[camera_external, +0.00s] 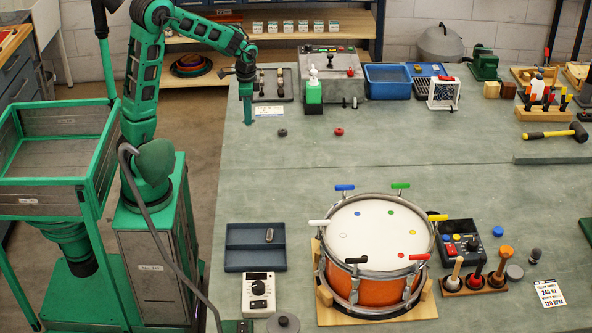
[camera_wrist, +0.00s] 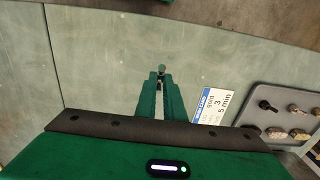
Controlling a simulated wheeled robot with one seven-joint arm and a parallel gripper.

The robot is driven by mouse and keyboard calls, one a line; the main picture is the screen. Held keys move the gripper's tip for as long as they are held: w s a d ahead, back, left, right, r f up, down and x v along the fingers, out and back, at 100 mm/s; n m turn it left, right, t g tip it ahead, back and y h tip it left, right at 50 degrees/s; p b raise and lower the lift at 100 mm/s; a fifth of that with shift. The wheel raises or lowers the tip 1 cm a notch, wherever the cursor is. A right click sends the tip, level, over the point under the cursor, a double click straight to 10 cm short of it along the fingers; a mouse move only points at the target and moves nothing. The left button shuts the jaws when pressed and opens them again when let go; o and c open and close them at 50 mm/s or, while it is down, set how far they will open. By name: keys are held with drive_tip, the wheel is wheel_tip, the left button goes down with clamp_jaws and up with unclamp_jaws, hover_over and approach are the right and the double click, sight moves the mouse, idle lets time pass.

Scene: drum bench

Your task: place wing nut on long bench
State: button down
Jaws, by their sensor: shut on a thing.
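My gripper (camera_external: 247,117) points down over the left back part of the long bench (camera_external: 300,165), close to its left edge. In the wrist view my gripper's green fingers (camera_wrist: 161,85) are close together. A small greyish thing, probably the wing nut (camera_wrist: 161,69), shows at their tips. The fingers hide most of it, and it is too small to make out in the outside view. The fingertips are at or just above the bench top; I cannot tell whether the held thing touches it.
A grey tray (camera_wrist: 258,145) with several small fasteners lies right of my gripper, with a printed card (camera_wrist: 211,106) nearer. A black knob (camera_external: 282,132) and a red one (camera_external: 338,131) stand further right. The bench middle is clear; a drum (camera_external: 370,290) stands in front.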

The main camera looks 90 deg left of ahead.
drive_tip(key=shift+f, duration=1.4)
drive_tip(key=shift+f, duration=0.15)
drive_tip(key=c, duration=1.9)
unclamp_jaws()
drive_tip(key=shift+o, duration=0.2)
wheel_tip(320, 180, up, 12)
